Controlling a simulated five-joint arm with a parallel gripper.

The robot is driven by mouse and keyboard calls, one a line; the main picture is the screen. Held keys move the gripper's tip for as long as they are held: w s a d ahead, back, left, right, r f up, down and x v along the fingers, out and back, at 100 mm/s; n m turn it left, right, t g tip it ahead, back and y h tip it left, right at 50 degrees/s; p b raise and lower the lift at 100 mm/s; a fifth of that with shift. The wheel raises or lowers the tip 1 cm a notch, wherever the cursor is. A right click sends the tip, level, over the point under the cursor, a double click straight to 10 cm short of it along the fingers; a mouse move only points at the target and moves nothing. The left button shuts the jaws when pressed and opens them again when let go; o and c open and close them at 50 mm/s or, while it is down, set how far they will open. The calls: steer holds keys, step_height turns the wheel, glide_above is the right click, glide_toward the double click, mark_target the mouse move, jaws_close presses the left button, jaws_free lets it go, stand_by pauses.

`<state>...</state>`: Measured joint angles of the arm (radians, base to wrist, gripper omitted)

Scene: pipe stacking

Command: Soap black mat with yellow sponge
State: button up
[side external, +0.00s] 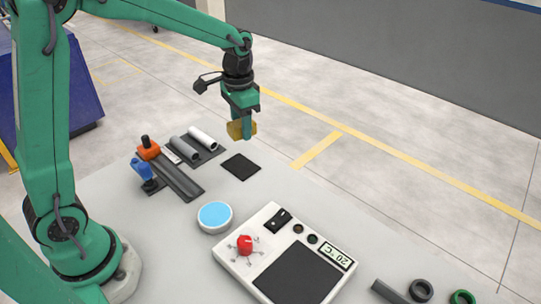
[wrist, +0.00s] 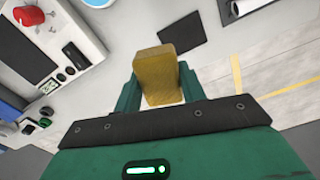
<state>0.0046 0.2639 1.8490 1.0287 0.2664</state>
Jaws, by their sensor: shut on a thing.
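The yellow sponge (side external: 236,130) is held between the fingers of my gripper (side external: 242,125), above the table in the side view. It also shows in the wrist view (wrist: 158,77) between the two green fingers (wrist: 160,90). The black mat (side external: 240,167) lies flat on the table below the sponge, with a visible gap between them. In the wrist view the mat (wrist: 182,35) is beyond the sponge, up and to the right. A round white dish with a light blue surface (side external: 214,217) stands nearer the camera; its edge shows in the wrist view (wrist: 93,2).
A white device with a dark plate and display (side external: 336,258) stands at the front. Grey and white pipes (side external: 203,138) lie on dark holders left of the mat. Orange and blue tools (side external: 147,150) stand further left. Rings and a pipe (side external: 420,289) lie at front right.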

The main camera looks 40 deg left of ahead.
step_height(320, 180, down, 7)
steer(key=w+m, duration=0.2)
steer(key=m, duration=0.3)
steer(key=shift+w+d+m, duration=0.2)
steer(key=shift+w+m, duration=0.2)
steer(key=shift+f, duration=0.15)
